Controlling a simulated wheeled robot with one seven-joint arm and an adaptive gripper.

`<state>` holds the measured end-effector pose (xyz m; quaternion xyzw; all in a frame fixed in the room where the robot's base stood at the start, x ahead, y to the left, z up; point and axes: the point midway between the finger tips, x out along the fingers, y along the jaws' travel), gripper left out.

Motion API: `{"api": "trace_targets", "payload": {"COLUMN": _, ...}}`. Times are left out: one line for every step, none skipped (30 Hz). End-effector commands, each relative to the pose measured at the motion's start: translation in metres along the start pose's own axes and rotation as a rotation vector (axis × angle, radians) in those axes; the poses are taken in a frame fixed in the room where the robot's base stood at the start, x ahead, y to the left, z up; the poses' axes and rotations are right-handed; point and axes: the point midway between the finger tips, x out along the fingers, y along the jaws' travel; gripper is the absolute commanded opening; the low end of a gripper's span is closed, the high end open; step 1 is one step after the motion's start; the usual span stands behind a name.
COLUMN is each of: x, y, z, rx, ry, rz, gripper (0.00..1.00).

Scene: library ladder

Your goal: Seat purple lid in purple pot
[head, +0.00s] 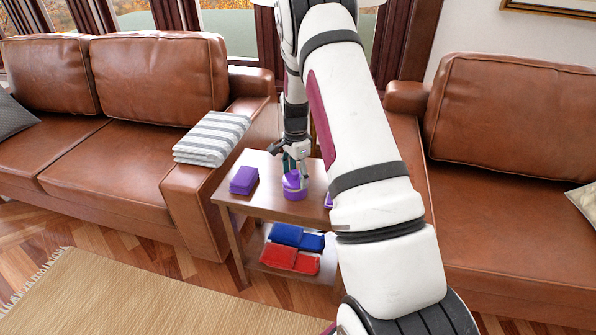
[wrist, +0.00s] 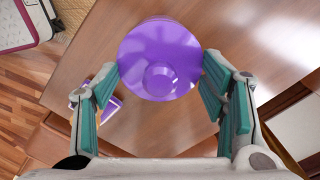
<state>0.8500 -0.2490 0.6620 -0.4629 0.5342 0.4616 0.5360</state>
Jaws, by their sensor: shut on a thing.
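In the head view my gripper (head: 296,160) points down over the side table, directly above the purple pot (head: 294,191). The pot stands upright on the tabletop. In the wrist view the lid hides the pot. I cannot tell whether the lid is seated or still apart from the pot.
On the wooden side table (head: 262,206), a purple box (head: 243,180) lies left of the pot, and another purple thing (head: 328,201) is partly hidden by my arm. Blue (head: 290,236) and red (head: 290,259) things lie on the lower shelf. Brown leather sofas (head: 130,130) flank the table.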

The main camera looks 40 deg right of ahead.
Motion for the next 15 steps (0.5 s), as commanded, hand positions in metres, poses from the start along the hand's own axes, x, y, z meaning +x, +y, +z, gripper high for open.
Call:
{"api": "trace_targets", "payload": {"x": 0.002, "y": 0.000, "z": 0.000, "rx": 0.000, "ry": 0.000, "rz": 0.000, "gripper": 0.38}}
{"api": "trace_targets", "payload": {"x": 0.003, "y": 0.000, "z": 0.000, "rx": 0.000, "ry": 0.000, "rz": 0.000, "gripper": 0.38}}
{"api": "trace_targets", "payload": {"x": 0.003, "y": 0.000, "z": 0.000, "rx": 0.000, "ry": 0.000, "rz": 0.000, "gripper": 0.38}}
{"api": "trace_targets", "payload": {"x": 0.004, "y": 0.000, "z": 0.000, "rx": 0.000, "ry": 0.000, "rz": 0.000, "gripper": 0.38}}
{"api": "trace_targets", "payload": {"x": 0.005, "y": 0.000, "z": 0.000, "rx": 0.000, "ry": 0.000, "rz": 0.000, "gripper": 0.38}}
{"api": "trace_targets", "payload": {"x": 0.006, "y": 0.000, "z": 0.000, "rx": 0.000, "ry": 0.000, "rz": 0.000, "gripper": 0.38}}
{"api": "trace_targets", "payload": {"x": 0.006, "y": 0.000, "z": 0.000, "rx": 0.000, "ry": 0.000, "rz": 0.000, "gripper": 0.38}}
{"api": "trace_targets", "payload": {"x": 0.007, "y": 0.000, "z": 0.000, "rx": 0.000, "ry": 0.000, "rz": 0.000, "gripper": 0.38}}
{"api": "trace_targets", "payload": {"x": 0.008, "y": 0.000, "z": 0.000, "rx": 0.000, "ry": 0.000, "rz": 0.000, "gripper": 0.38}}
{"api": "trace_targets", "payload": {"x": 0.009, "y": 0.000, "z": 0.000, "rx": 0.000, "ry": 0.000, "rz": 0.000, "gripper": 0.38}}
{"api": "trace_targets", "payload": {"x": 0.009, "y": 0.000, "z": 0.000, "rx": 0.000, "ry": 0.000, "rz": 0.000, "gripper": 0.38}}
{"api": "trace_targets", "payload": {"x": 0.010, "y": 0.000, "z": 0.000, "rx": 0.000, "ry": 0.000, "rz": 0.000, "gripper": 0.38}}
{"api": "trace_targets", "payload": {"x": 0.011, "y": 0.000, "z": 0.000, "rx": 0.000, "ry": 0.000, "rz": 0.000, "gripper": 0.38}}
{"api": "trace_targets", "payload": {"x": 0.011, "y": 0.000, "z": 0.000, "rx": 0.000, "ry": 0.000, "rz": 0.000, "gripper": 0.38}}
{"api": "trace_targets", "payload": {"x": 0.012, "y": 0.000, "z": 0.000, "rx": 0.000, "ry": 0.000, "rz": 0.000, "gripper": 0.38}}
